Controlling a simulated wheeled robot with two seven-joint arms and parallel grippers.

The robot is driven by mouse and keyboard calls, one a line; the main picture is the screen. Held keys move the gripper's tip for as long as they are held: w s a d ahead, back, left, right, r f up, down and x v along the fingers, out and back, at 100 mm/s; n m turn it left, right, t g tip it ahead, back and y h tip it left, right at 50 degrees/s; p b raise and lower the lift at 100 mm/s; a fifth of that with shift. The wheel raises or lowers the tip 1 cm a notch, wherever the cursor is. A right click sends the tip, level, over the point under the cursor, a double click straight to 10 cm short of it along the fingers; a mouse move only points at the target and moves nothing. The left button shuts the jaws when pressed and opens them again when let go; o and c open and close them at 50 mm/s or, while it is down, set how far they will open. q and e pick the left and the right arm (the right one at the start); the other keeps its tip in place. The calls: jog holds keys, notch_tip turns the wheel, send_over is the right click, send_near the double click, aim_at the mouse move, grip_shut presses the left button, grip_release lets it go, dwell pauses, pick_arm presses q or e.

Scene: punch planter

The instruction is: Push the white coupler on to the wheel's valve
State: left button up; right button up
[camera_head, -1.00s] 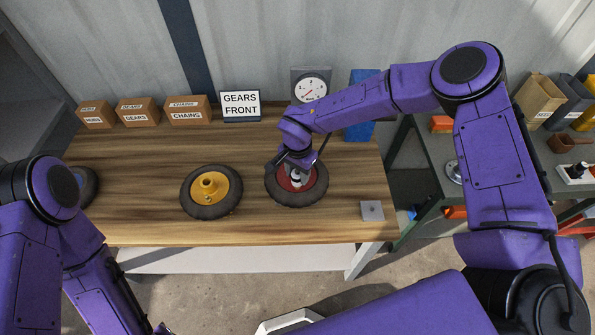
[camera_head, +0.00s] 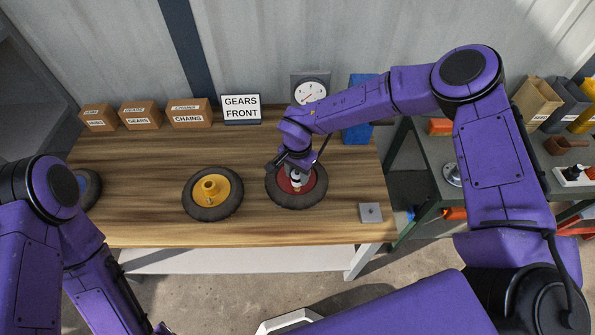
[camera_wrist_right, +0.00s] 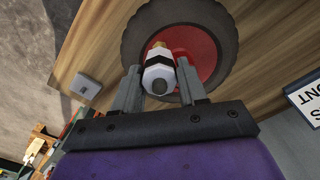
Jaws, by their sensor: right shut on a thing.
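The white coupler (camera_head: 296,180), with a black band, is between the fingers of my right gripper (camera_head: 294,171), which is shut on it. In the right wrist view the coupler (camera_wrist_right: 158,74) shows end-on, with a brass-coloured tip (camera_wrist_right: 157,46) beyond it. It is over the red hub (camera_wrist_right: 204,55) of the black-tyred wheel (camera_head: 317,192), which lies flat on the bench. The valve itself is hidden behind the coupler and gripper, so I cannot tell whether the coupler is seated. My left arm comes in at the left, but its gripper is out of view.
A wheel with a yellow hub (camera_head: 227,181) lies to the left on the wooden bench (camera_head: 140,215). A dial gauge (camera_head: 310,91) and a GEARS FRONT sign (camera_head: 241,108) stand at the back. A small grey plate (camera_head: 371,213) lies at the front right.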

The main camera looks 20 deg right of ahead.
jog(key=shift+f+b, duration=0.85)
jog(key=shift+f, duration=0.65)
jog(key=o, duration=1.1)
jog(key=shift+o, duration=0.2)
notch_tip(320, 180, up, 11)
jog(key=shift+f+b, duration=0.2)
jog(key=shift+b, duration=1)
